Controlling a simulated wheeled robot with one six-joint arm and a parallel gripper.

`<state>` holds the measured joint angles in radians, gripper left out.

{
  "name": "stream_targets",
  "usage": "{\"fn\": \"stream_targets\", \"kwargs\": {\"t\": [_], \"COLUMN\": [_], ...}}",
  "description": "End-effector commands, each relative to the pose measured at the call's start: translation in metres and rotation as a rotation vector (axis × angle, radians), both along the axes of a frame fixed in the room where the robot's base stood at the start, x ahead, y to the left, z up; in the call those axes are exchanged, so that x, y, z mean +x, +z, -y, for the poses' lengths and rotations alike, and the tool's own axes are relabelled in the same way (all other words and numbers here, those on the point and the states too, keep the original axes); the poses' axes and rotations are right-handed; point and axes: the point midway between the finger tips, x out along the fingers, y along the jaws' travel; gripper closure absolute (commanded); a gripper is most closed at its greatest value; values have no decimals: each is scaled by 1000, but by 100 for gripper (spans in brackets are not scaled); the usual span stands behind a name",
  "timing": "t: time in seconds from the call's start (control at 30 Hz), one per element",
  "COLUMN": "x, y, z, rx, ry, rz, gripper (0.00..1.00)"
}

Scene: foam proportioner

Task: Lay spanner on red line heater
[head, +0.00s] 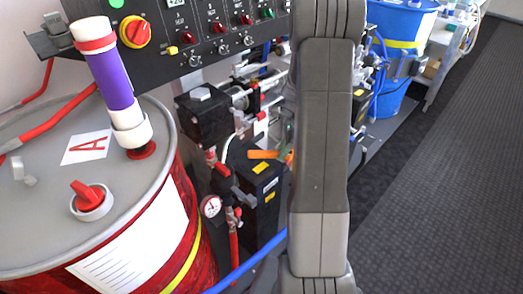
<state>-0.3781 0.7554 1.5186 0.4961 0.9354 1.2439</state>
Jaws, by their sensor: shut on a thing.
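My own grey arm stands upright through the middle of the head view and hides what is behind it. My gripper does not show. A small orange bar (263,154), perhaps the spanner's handle, juts left from behind the arm. It appears just above a black box with yellow labels (262,186), which may be the red line heater. Whether the bar touches the box, and what holds its other end, is hidden.
A red drum (185,230) marked A, with a purple-and-white tube (110,80) on its lid, fills the left. A black control panel (200,30) is above. A pressure gauge (211,206) and hoses sit beside the box. A blue drum (402,45) stands behind; open floor (445,180) lies right.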

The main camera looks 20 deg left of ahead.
Motion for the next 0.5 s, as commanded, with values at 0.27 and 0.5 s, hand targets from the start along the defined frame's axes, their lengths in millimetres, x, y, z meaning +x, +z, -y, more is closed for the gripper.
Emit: {"fn": "stream_targets", "kwargs": {"t": [0.27, 0.5], "x": [-12, -24], "y": [0, 0], "z": [-31, -58], "rx": [0, 0], "ry": [1, 4], "rz": [0, 1], "gripper": [100, 100]}}
